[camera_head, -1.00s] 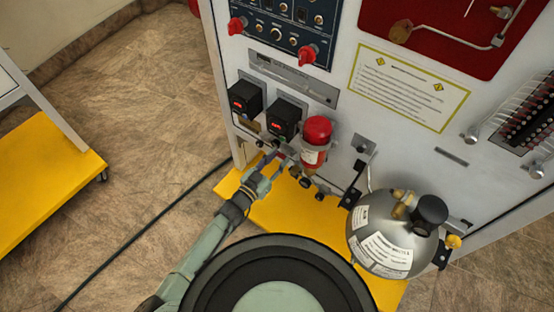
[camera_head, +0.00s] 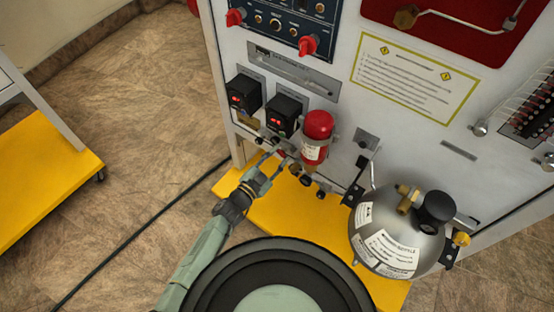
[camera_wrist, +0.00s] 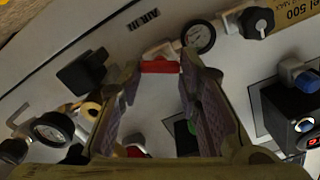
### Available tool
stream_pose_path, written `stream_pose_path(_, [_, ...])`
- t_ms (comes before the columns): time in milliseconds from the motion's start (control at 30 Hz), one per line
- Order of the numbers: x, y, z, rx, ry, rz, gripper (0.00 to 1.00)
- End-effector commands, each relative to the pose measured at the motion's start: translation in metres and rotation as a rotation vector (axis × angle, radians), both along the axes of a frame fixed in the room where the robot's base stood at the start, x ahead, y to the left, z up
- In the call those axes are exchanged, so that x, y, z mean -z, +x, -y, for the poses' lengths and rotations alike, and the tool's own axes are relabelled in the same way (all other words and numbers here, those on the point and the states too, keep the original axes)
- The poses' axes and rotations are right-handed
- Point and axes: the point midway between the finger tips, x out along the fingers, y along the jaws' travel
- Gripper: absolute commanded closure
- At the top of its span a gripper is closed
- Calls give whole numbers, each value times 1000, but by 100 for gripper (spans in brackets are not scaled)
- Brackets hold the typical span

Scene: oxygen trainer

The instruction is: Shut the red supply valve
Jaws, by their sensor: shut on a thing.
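The red valve handle (camera_wrist: 160,67) lies crosswise between my fingertips in the wrist view, on a fitting beside a round gauge. My gripper (camera_wrist: 160,72) is shut on this handle, with a wide gap between its fingers because the handle spans them. In the head view my gripper (camera_head: 277,157) reaches to the low part of the white panel, left of the red cylinder. There the handle is mostly hidden by the fingers and too small to make out clearly.
A red-topped cylinder (camera_head: 317,135) stands just right of my gripper. Two black boxes with red displays, one here (camera_head: 283,114), sit above it. A grey tank (camera_head: 395,240) is at the right. A second gauge (camera_wrist: 52,130) and a black knob (camera_wrist: 257,22) flank the fingers.

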Motion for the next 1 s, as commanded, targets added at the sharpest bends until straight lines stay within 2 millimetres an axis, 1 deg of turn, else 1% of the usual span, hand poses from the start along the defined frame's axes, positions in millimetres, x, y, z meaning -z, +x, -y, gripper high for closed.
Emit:
stream_pose_path(33, [2,0,-1,-3,36,28,96])
stream_pose_path(700, [4,-1,1,-1,550,400,96])
stream_pose_path(1000, [4,-1,1,-2,742,539,96])
